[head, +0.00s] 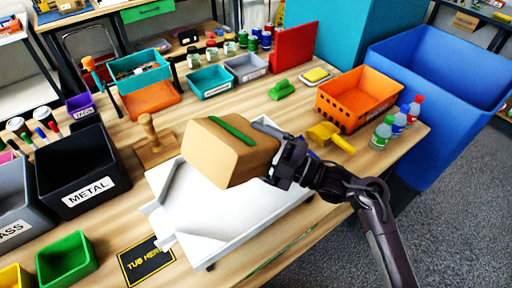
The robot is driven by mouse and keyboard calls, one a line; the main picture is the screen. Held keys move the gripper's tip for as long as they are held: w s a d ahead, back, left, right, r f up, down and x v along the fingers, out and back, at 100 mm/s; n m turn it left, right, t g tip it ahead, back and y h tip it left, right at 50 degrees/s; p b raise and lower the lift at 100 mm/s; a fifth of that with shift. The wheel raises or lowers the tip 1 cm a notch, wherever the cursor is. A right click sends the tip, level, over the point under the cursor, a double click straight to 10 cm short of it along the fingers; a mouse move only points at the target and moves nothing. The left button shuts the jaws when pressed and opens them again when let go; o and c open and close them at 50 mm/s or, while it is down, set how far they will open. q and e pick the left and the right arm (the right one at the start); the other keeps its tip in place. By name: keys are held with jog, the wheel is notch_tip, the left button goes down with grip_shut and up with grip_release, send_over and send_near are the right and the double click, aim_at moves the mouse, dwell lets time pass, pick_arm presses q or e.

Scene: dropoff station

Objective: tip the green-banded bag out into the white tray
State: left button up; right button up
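The tan bag with a green band (228,152) is held tilted above the far part of the white tray (230,212). My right arm comes in from the lower right, and my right gripper (275,165) is at the bag's right side, shut on it. The fingertips are partly hidden by the bag. The tray stands on the wooden table, and the part of it that shows is empty. The bag hides its far middle. My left gripper is not in view.
A wooden stamp-like tool (152,139) stands just left of the tray. A yellow scoop (330,136) and an orange crate (357,97) lie to the right. The black METAL bin (85,175) is at left. A black mat (146,261) lies at the front.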

aim_at(256, 133)
notch_tip(256, 133, up, 9)
jog(key=p, duration=0.5)
jog(key=shift+p, duration=0.4)
